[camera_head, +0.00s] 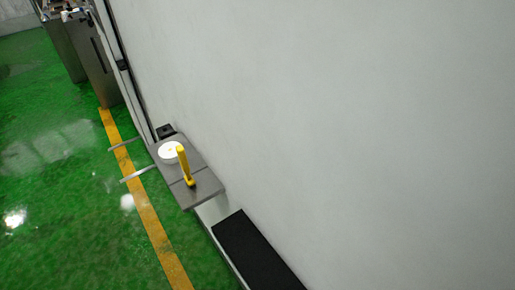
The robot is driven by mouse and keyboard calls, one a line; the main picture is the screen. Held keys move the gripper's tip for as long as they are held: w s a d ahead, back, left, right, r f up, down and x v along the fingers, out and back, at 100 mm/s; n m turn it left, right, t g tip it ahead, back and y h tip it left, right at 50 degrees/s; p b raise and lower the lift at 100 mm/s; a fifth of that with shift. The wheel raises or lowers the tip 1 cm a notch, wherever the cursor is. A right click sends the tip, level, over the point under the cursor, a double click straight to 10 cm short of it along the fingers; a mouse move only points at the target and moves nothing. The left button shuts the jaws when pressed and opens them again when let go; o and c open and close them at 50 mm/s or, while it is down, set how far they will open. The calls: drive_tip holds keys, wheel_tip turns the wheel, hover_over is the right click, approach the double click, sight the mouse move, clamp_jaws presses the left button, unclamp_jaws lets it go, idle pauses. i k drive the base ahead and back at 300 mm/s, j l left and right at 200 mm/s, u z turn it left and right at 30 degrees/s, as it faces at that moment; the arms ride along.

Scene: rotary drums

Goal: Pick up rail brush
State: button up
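A yellow-handled brush (183,163), which looks like the rail brush, stands roughly upright on a small grey shelf (205,190) along the wall. My gripper is not in this view.
A pale wall (350,120) fills the right side. A dark flat panel (255,250) lies low along the wall in front. The green floor (70,200) on the left is open, with a yellow line (140,190). Grey metal cabinets (90,60) stand far back left.

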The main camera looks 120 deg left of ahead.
sight(180, 150)
drive_tip(key=u, duration=0.55)
drive_tip(key=l+u, duration=0.1)
drive_tip(key=u, duration=1.45)
drive_tip(key=k+u, duration=0.1)
drive_tip(key=u, duration=0.45)
drive_tip(key=l+u, duration=0.1)
drive_tip(key=u, duration=0.95)
drive_tip(key=k+j+u, duration=0.1)
drive_tip(key=u, duration=0.4)
